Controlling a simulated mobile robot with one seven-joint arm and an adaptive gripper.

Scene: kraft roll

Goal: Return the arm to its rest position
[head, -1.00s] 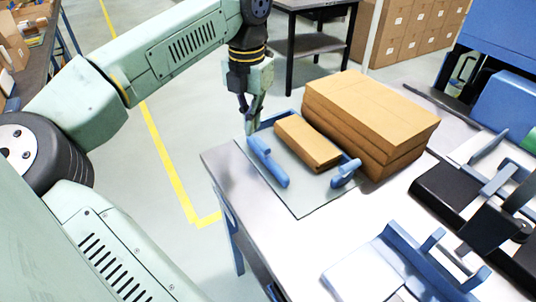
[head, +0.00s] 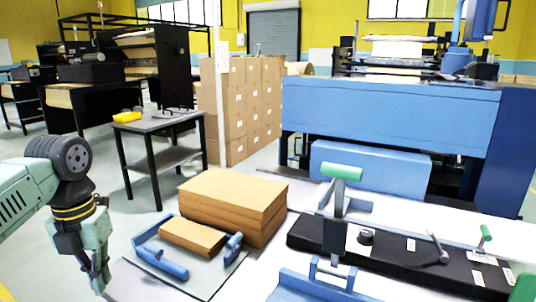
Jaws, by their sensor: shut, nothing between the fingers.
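My gripper (head: 98,276) hangs at the lower left in the head view, pointing down. Its fingers are together with nothing held. It is left of the blue holder (head: 170,262) and apart from it, as far as this view shows. My arm comes in from the left edge, and most of it is out of the picture. A small brown kraft stack (head: 193,237) lies in the blue holder, on a grey plate at the table's left end.
A larger brown stack (head: 233,203) stands right behind the holder. A black fixture with a green handle (head: 342,172) is on the table to the right. A big blue machine (head: 390,110), a dark side table (head: 163,126) and stacked cartons (head: 240,105) stand behind. Floor is open at the left.

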